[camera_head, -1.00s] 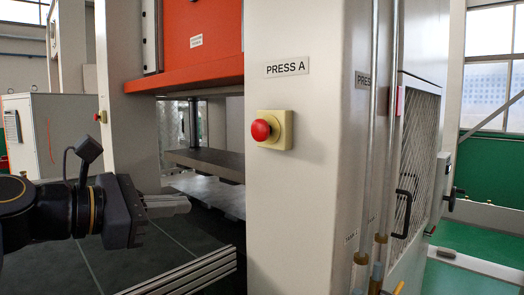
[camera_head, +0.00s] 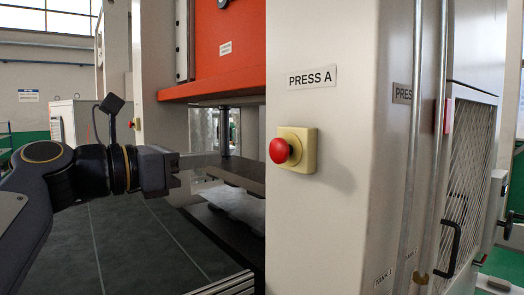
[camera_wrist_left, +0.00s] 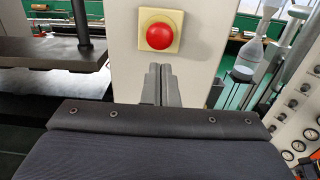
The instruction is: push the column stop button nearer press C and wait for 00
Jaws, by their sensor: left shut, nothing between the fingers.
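A red mushroom stop button (camera_head: 279,150) on a yellow square plate (camera_head: 309,152) is fixed to the pale column (camera_head: 330,215), under a PRESS A sign (camera_head: 312,77). My left gripper (camera_head: 177,172) is left of this column, apart from the button; its fingers are mostly foreshortened. In the left wrist view, the shut, empty fingers (camera_wrist_left: 160,84) point toward a column with a red button (camera_wrist_left: 160,36) on a yellow plate, which sits just above the fingertips in the picture. Contact does not show. A smaller red button (camera_head: 131,124) is on a farther column. No PRESS C sign or display shows. My right gripper is out of view.
An orange press head (camera_head: 228,45) hangs above a dark plate (camera_head: 238,175) and a pale sheet (camera_head: 237,207) left of the column. Vertical pipes (camera_head: 437,130) and a mesh guard (camera_head: 467,180) with a black handle stand to the right. Gauges (camera_wrist_left: 299,146) show in the wrist view.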

